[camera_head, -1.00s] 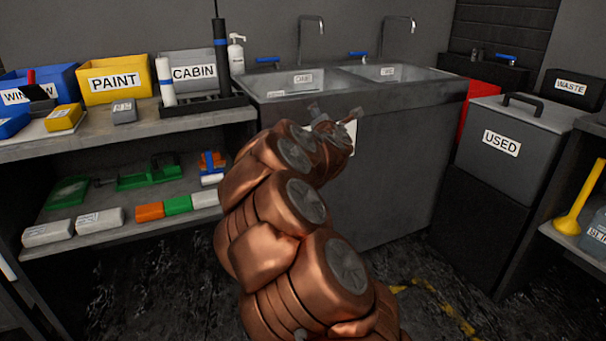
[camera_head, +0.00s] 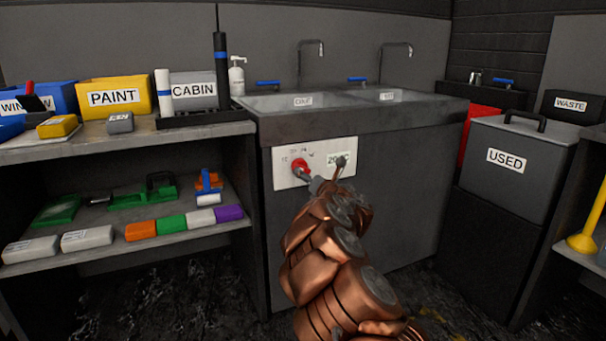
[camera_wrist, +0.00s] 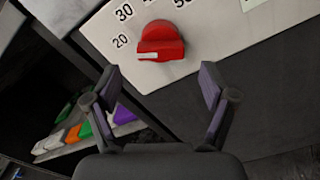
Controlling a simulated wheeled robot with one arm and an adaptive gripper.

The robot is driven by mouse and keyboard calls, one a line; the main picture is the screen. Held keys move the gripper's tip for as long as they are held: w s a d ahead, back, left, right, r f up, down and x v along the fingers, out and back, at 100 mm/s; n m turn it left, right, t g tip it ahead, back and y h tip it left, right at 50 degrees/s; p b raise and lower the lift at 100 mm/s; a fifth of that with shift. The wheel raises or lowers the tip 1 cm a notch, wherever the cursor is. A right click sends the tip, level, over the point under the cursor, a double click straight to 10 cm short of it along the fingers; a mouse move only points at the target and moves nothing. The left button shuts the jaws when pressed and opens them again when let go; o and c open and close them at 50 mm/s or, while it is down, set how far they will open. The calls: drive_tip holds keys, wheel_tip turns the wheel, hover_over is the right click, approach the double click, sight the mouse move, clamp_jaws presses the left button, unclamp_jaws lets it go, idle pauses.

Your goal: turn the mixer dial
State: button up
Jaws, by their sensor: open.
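The mixer dial is a red knob (camera_head: 300,166) on a white panel (camera_head: 287,181) on the front of the sink cabinet. In the wrist view the red knob (camera_wrist: 160,42) has a pale pointer mark facing left, towards the lower side of the "20" label. My gripper (camera_wrist: 163,88) is open and empty, its two fingers apart below the knob in that view, with the knob lying beyond the gap between them. In the head view my gripper (camera_head: 325,177) is just right of the knob and covers part of the panel. A green display reading about "20" is partly hidden.
A double sink (camera_head: 345,101) tops the cabinet. A shelf (camera_head: 130,250) with colored blocks and bins stands left. A grey "USED" bin (camera_head: 507,165) stands right. The space before the cabinet is clear apart from my arm.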

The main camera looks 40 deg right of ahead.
drive_tip(key=shift+b+x, duration=0.45)
drive_tip(key=shift+x, duration=2.05)
drive_tip(key=shift+c, duration=0.4)
drive_tip(key=c, duration=1.1)
drive_tip(key=shift+m, duration=0.3)
drive_tip(key=shift+w+r+m+p, duration=0.1)
drive_tip(key=shift+r+m+p, duration=0.05)
drive_tip(key=shift+m+p, duration=0.95)
drive_tip(key=m+p, duration=0.3)
drive_tip(key=m, duration=0.1)
drive_tip(key=shift+a+m, duration=0.1)
drive_tip(key=shift+m, duration=0.3)
